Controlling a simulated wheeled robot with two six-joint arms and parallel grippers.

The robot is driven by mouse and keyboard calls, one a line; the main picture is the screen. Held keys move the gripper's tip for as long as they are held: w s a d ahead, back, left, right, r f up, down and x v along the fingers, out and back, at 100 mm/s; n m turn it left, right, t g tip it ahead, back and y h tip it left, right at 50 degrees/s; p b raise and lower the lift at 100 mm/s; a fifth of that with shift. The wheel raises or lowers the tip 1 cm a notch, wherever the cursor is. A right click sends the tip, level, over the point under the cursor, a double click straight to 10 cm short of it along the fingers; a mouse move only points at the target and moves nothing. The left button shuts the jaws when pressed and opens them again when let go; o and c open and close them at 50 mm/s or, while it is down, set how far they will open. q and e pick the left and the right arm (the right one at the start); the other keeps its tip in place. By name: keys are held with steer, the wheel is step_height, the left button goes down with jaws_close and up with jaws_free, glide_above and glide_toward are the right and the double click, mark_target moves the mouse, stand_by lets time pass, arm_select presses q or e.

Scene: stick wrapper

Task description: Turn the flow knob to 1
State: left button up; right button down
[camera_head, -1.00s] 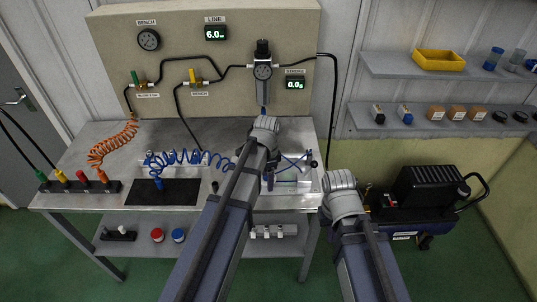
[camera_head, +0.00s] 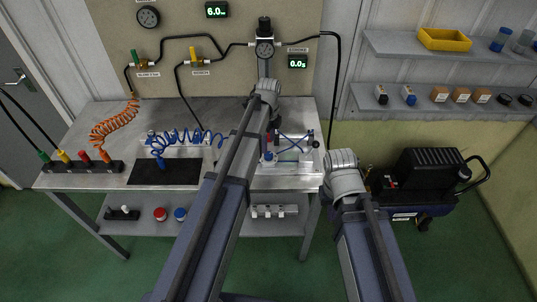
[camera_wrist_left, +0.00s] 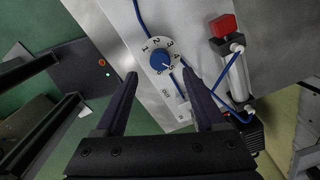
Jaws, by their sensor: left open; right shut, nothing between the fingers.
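The flow knob (camera_wrist_left: 158,62) is a small blue knob on a white numbered dial, near the middle of the left wrist view. I cannot read surely which number it points to. My left gripper (camera_wrist_left: 160,77) is open, its two dark fingers apart below and to either side of the dial. Nothing is between its fingertips.
A cylinder with a red block (camera_wrist_left: 222,26) and blue tubing stands right of the dial. A blue coiled hose (camera_head: 188,138) and a dark mat (camera_head: 165,173) lie left of my left arm. A black compressor (camera_head: 428,175) stands right of the bench.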

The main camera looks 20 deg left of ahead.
mark_target(269, 154)
arm_select(q)
step_height(269, 154, down, 6)
steer(key=b, duration=0.5)
steer(key=shift+f, duration=0.1)
steer(key=shift+c, duration=0.4)
jaws_close()
